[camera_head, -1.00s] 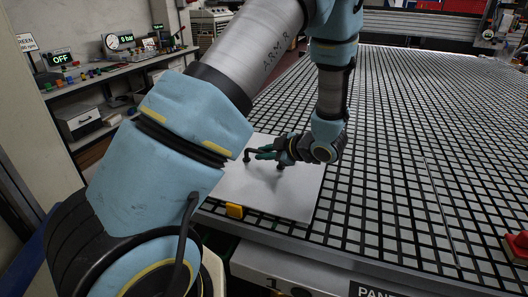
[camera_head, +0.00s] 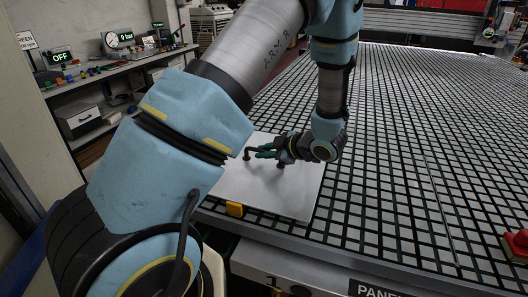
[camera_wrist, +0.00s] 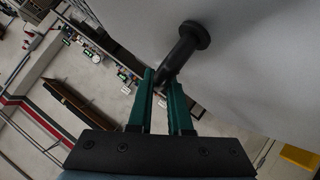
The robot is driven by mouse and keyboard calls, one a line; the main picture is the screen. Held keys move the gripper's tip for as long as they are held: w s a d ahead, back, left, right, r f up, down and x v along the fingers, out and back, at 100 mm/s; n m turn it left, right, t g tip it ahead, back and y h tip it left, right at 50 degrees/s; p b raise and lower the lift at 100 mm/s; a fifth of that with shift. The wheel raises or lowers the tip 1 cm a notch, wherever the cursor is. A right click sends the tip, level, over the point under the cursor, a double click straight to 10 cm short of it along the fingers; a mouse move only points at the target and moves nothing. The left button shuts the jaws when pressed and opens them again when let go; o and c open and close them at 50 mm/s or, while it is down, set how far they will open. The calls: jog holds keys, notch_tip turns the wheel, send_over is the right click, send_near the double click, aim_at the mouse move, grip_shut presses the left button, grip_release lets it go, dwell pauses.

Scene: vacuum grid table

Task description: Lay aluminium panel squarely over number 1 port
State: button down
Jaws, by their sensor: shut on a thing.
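The aluminium panel (camera_head: 295,200) lies flat on or just above the gridded table at its near left corner; I cannot tell whether it touches. It has a black handle with two round feet, one of which shows in the wrist view (camera_wrist: 194,36). My gripper (camera_head: 262,152) is shut on this handle, its green fingers (camera_wrist: 164,98) on either side of the bar in the wrist view. A number 1 mark (camera_head: 272,282) is on the table's front below the panel. The number 1 port itself is not visible.
A yellow block (camera_head: 234,209) sits at the panel's front edge. A side bench (camera_head: 120,68) with gauges and an OFF display stands at left.

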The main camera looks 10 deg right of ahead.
jog(key=shift+f+b, duration=0.5)
jog(key=shift+f, duration=0.2)
jog(key=c, duration=0.8)
grip_release()
jog(key=shift+o, duration=0.2)
jog(key=shift+f, duration=0.1)
jog(key=shift+s+d, duration=0.1)
